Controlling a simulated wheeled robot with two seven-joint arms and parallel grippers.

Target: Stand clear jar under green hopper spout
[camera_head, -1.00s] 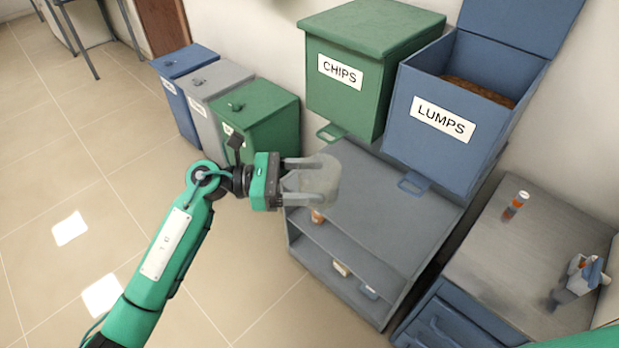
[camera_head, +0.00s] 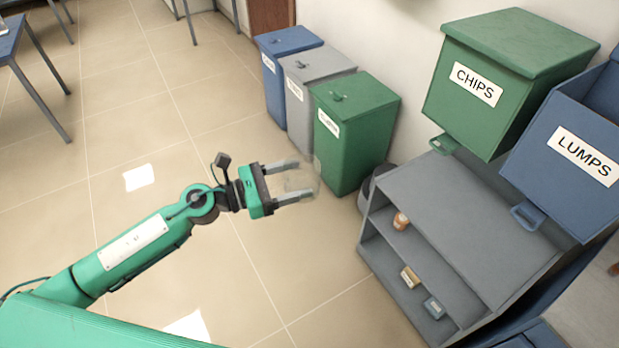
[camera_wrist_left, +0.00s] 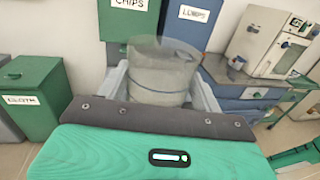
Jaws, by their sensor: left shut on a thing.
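The clear jar (camera_wrist_left: 160,75) is upright between the fingers of my left gripper (camera_head: 294,181), which is shut on it. In the head view the jar (camera_head: 303,178) is faint and see-through. It is held over the floor, left of the grey shelf unit and apart from it. The green hopper (camera_head: 505,80), labelled CHIPS, hangs on the wall to the right of the jar. Its spout (camera_head: 444,144) with a green handle is at its lower front, above the grey shelf top (camera_head: 470,215). My right gripper is not in view.
A blue hopper (camera_head: 575,150) labelled LUMPS hangs right of the green one. Blue, grey and green bins (camera_head: 350,150) stand behind the jar. Small items (camera_head: 410,277) lie on the lower shelves. The shelf top looks clear.

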